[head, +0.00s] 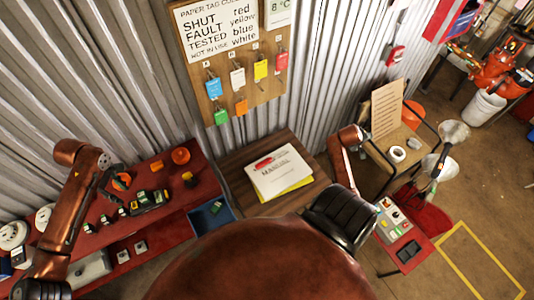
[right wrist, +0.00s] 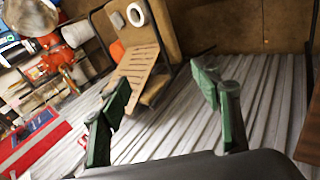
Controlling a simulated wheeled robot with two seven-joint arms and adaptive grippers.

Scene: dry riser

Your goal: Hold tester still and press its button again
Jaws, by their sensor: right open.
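A grey box with coloured buttons (head: 392,218) stands on a red stand at the right in the head view; it may be the tester, but I cannot read its label. A small yellow and black device (head: 148,199) lies on the red bench at the left. My left arm comes in from the left, and its dark end (head: 40,289) is cut off at the bottom edge, so its fingers do not show clearly. My right gripper (right wrist: 162,85) is open in the right wrist view, with nothing between its green fingers. Its fingers are not clear in the head view.
The red bench (head: 178,228) carries several small parts. Papers (head: 278,172) lie on a brown table in the middle. A tag board (head: 235,65) hangs on the corrugated wall. A dark flat device (head: 408,251) lies beside the grey box. Floor marked in yellow (head: 480,262) is clear at right.

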